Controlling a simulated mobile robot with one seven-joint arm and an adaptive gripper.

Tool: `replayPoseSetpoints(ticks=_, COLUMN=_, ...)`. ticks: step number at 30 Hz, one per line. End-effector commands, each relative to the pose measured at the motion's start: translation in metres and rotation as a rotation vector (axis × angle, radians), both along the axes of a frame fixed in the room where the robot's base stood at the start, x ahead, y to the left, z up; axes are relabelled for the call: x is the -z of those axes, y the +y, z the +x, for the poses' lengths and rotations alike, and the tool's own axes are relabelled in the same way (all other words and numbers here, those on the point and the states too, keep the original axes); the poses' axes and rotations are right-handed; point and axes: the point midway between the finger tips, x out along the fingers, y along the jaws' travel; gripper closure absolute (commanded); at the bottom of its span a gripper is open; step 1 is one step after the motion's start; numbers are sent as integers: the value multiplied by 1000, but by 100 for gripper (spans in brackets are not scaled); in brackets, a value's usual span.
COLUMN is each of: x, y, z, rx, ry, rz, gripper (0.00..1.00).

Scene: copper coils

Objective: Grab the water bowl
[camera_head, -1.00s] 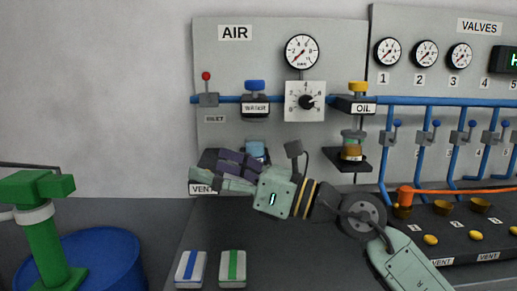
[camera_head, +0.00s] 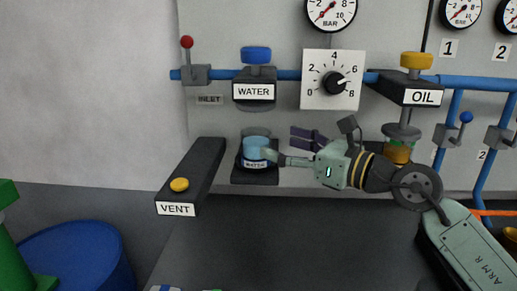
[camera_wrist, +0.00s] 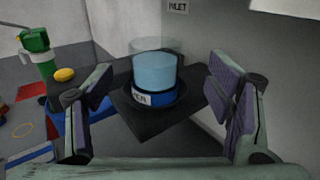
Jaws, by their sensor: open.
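The water bowl (camera_head: 257,150) is a clear round vessel with light blue contents and a blue labelled band. It stands upright on a small dark shelf (camera_head: 258,177) below the WATER valve. In the wrist view the bowl (camera_wrist: 155,75) is near the picture's middle, ahead of my gripper (camera_wrist: 160,108). The purple-padded fingers are spread apart, one on each side of it in the picture, and hold nothing. In the head view my gripper (camera_head: 288,148) is at the bowl's right, and one finger overlaps the bowl's right edge. I cannot tell whether they touch.
The VENT block (camera_head: 190,175) with a yellow button stands left of the shelf. The wall panel (camera_head: 215,125) is close behind the bowl. A blue barrel (camera_head: 75,258) is at the lower left. The dark counter in front is clear.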

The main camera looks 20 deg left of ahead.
Motion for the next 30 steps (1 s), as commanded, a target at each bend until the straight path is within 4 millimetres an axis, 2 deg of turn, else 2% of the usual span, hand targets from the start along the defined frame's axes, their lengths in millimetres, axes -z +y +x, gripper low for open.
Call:
replayPoseSetpoints(ticks=3, x=-2, y=17, z=5, rx=-2, ry=1, rz=-1, gripper=26)
replayPoseSetpoints(ticks=8, x=-2, y=27, z=9, rx=0, ry=1, rz=0, gripper=26)
replayPoseSetpoints(ticks=18, x=1, y=71, z=18, rx=-1, ry=1, rz=0, gripper=26)
replayPoseSetpoints(ticks=27, x=4, y=75, z=20, rx=1, ry=0, rz=2, gripper=26)
replayPoseSetpoints(ticks=30, x=3, y=75, z=20, rx=1, ry=0, rz=2, gripper=33)
